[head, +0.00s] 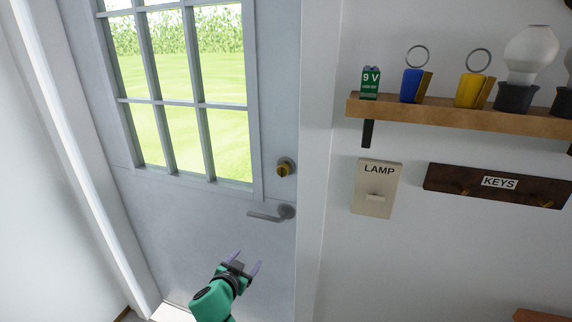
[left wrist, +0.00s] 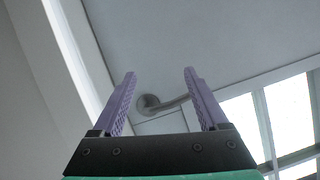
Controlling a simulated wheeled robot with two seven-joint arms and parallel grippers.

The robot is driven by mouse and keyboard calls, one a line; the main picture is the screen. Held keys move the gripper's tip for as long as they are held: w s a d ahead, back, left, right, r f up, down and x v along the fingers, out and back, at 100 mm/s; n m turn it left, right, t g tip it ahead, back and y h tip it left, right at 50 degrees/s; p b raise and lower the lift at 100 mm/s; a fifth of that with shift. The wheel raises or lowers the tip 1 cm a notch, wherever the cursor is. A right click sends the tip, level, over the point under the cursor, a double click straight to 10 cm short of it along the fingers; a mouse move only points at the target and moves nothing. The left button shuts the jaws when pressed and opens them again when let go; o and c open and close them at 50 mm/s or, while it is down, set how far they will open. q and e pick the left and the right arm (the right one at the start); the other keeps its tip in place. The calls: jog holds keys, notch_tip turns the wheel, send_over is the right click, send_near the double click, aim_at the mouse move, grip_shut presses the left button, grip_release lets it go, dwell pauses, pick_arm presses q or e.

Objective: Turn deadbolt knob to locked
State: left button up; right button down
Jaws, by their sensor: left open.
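The deadbolt knob (head: 285,168) is a small brass-coloured turn piece on a round grey plate, near the right edge of the grey door (head: 190,230). The grey lever handle (head: 270,214) sits below it; it also shows between my fingers in the left wrist view (left wrist: 165,103). My left gripper (head: 244,262) is open and empty, below and slightly left of the lever and apart from it. In the left wrist view the two purple fingers (left wrist: 158,90) are spread wide. The deadbolt knob cannot be made out there. My right gripper is not in view.
A shelf (head: 450,117) on the right wall holds a 9 V battery (head: 371,83), blue and yellow tags (head: 411,85) with rings, and bulbs (head: 528,55). Below are a LAMP switch (head: 376,188) and a KEYS rack (head: 497,187). The door frame (head: 318,160) edges the door.

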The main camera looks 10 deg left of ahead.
aim_at(282, 172)
pick_arm(q)
jog(key=s+d+r+t+h+p, duration=0.1)
jog(key=d+r+t, duration=0.15)
jog(key=r, duration=0.95)
jog(key=d+r+t+h, duration=0.15)
jog(key=d+r, duration=0.25)
jog(key=r, duration=0.7)
jog(key=shift+t+y, duration=0.3)
jog(key=shift+y, duration=0.15)
jog(key=w, duration=0.4)
jog(key=w+p, duration=0.1)
jog(key=w, duration=0.4)
jog(key=w+p, duration=0.1)
jog(key=w, duration=0.4)
jog(key=shift+w+d+f, duration=0.1)
jog(key=shift+d, duration=0.25)
grip_shut()
